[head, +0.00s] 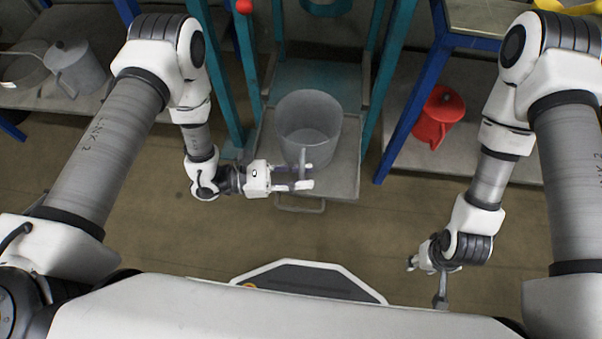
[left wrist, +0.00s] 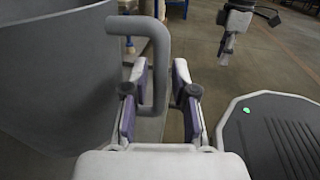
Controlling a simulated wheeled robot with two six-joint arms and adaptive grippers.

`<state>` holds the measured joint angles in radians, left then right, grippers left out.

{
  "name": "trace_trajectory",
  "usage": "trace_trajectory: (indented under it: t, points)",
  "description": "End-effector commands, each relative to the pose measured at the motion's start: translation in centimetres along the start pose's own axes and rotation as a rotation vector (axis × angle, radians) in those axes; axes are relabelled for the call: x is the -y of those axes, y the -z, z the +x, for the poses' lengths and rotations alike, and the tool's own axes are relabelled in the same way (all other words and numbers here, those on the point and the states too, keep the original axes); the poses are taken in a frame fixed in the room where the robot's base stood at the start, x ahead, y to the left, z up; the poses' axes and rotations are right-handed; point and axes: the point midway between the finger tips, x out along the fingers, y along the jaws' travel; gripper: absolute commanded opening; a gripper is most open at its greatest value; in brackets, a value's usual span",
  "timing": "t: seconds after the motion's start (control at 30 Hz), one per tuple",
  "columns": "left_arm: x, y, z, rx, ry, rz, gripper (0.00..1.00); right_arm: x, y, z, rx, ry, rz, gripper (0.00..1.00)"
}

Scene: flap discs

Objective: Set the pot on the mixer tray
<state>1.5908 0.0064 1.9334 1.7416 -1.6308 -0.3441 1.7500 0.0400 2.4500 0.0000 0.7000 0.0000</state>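The pot (head: 308,112) is a grey, open-topped vessel with a bar handle on its near side. It appears upright over the mixer tray (head: 341,180), inside the teal frame; I cannot tell for sure that its base touches the tray. My left gripper (head: 303,176) is at the handle, fingers apart. The pot wall (left wrist: 60,75) fills the left there. My right gripper (head: 424,278) is low at the right, away from the pot.
Teal posts (head: 393,80) flank the tray. A red jug (head: 438,116) stands on a grey shelf to the right. A grey pot (head: 76,68) stands on a bench at the left. The floor (head: 200,240) before the tray is clear.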

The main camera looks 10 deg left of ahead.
Motion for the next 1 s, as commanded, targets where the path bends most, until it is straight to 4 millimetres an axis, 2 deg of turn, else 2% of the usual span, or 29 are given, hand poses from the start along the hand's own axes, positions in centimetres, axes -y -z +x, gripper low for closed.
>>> trace_trajectory:
  t: [0.47,0.57,0.9,1.0]
  points:
    - [0.0,-0.5,0.0,0.000,0.000,0.000,0.38,0.0,0.0,-0.3,0.000,0.000,0.000,0.40]
    - [-0.1,-0.4,-1.3,-0.001,-0.005,-0.001,0.38,0.0,0.0,-0.5,0.000,0.000,0.000,0.40]
    - [-0.1,-0.5,-9.7,0.000,-0.007,0.001,0.38,0.0,0.0,-1.7,0.000,0.000,0.000,0.40]
    - [-0.1,-0.4,-11.2,0.000,-0.004,0.001,0.38,0.0,0.0,-1.8,0.000,0.000,0.000,0.40]
